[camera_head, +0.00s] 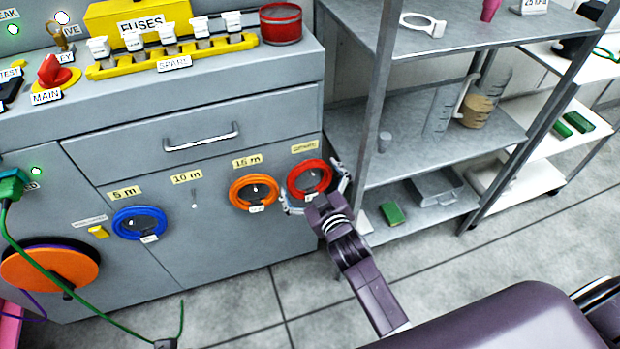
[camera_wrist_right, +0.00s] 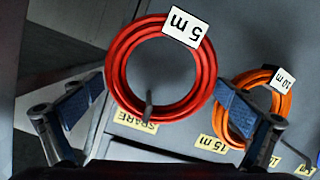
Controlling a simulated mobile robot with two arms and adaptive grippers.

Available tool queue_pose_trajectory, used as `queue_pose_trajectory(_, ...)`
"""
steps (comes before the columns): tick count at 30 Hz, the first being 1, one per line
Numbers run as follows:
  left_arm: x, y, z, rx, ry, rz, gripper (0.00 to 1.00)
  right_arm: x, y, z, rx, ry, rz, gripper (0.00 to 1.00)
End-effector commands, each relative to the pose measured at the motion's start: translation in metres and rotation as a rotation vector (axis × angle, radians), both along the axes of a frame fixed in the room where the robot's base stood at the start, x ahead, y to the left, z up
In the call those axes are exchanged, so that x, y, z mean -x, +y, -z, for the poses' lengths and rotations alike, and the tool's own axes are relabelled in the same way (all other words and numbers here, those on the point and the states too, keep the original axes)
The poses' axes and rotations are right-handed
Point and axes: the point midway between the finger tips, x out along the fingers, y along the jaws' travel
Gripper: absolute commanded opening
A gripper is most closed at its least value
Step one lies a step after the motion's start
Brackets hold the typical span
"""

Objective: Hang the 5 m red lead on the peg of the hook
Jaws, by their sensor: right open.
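The red lead (camera_head: 309,176) is a coil with a white tag on the cabinet front, at the rightmost place. In the wrist view the tag on the red lead (camera_wrist_right: 120,70) reads 5 m, and the yellow label beside it (camera_wrist_right: 135,122) reads SPARE. A grey peg (camera_wrist_right: 149,105) shows inside the coil. My right gripper (camera_head: 314,196) is open, with one finger on either side of the red coil, and appears not to grip it. An empty peg (camera_head: 194,204) shows under the 10 m label (camera_head: 187,177). My left gripper is out of view.
An orange coil (camera_head: 252,192), tagged 10 m, hangs under the 15 m label, just left of the red one. A blue coil (camera_head: 139,223) hangs under the 5 m label. A grey metal shelf (camera_head: 450,140) stands close to the right. The floor (camera_head: 260,310) in front is clear.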

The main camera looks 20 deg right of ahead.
Motion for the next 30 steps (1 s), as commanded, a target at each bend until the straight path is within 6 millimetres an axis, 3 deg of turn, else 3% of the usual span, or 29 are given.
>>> queue_pose_trajectory(5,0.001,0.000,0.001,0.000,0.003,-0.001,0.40,0.012,0.000,-0.002,0.000,-0.001,-0.001,1.00)
queue_pose_trajectory(21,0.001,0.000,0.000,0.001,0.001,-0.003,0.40,0.102,-0.004,-0.022,0.000,0.000,0.001,1.00)
queue_pose_trajectory(30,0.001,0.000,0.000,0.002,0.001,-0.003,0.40,0.117,-0.004,-0.026,0.001,-0.004,0.001,1.00)
